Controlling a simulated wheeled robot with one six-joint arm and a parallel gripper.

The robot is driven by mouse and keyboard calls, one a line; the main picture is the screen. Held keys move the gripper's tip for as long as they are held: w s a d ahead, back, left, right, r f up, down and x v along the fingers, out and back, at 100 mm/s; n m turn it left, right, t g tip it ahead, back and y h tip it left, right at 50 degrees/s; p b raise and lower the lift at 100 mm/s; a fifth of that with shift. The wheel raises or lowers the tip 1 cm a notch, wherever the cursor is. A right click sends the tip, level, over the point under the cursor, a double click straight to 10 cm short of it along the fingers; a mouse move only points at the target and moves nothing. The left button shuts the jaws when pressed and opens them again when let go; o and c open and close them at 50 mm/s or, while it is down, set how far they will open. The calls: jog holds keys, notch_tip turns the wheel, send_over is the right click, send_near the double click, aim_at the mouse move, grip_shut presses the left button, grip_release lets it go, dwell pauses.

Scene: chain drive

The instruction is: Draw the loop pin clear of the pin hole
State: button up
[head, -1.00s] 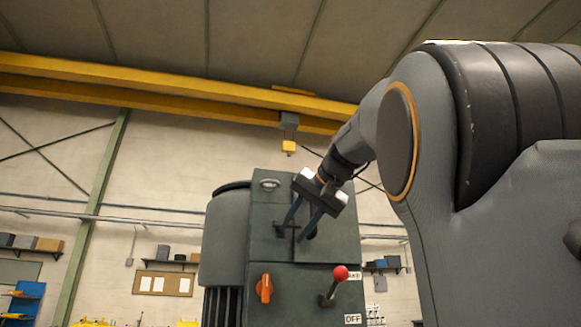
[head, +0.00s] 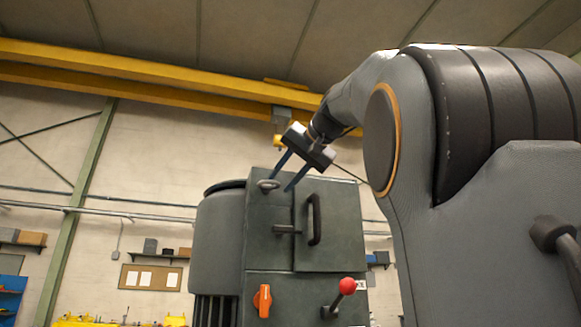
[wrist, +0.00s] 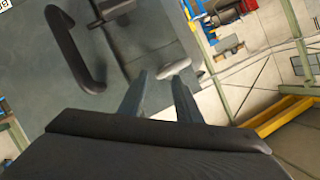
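The loop pin (head: 267,184) shows as a pale grey ring at the top left of the dark green cabinet front. In the wrist view the loop pin (wrist: 174,69) is a light oval just beyond the right fingertip. My gripper (head: 281,184) is open, its two long fingers reaching down to the cabinet's top, with the left fingertip close beside the ring. In the wrist view my gripper (wrist: 160,77) has nothing between its fingers. I cannot tell whether a finger touches the ring. The pin hole is hidden.
Below the ring are a sliding bolt (head: 287,229) and a black door handle (head: 314,219). Lower down are an orange knob (head: 263,300) and a red-balled lever (head: 347,286). A grey rounded housing (head: 219,240) stands left.

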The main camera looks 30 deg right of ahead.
jog(key=shift+x, duration=0.95)
grip_shut()
jog(key=shift+s, duration=0.1)
jog(key=s+a+b, duration=0.2)
jog(key=s+a, duration=0.1)
jog(key=s, duration=0.7)
jog(key=shift+s, duration=0.2)
dwell(0.8)
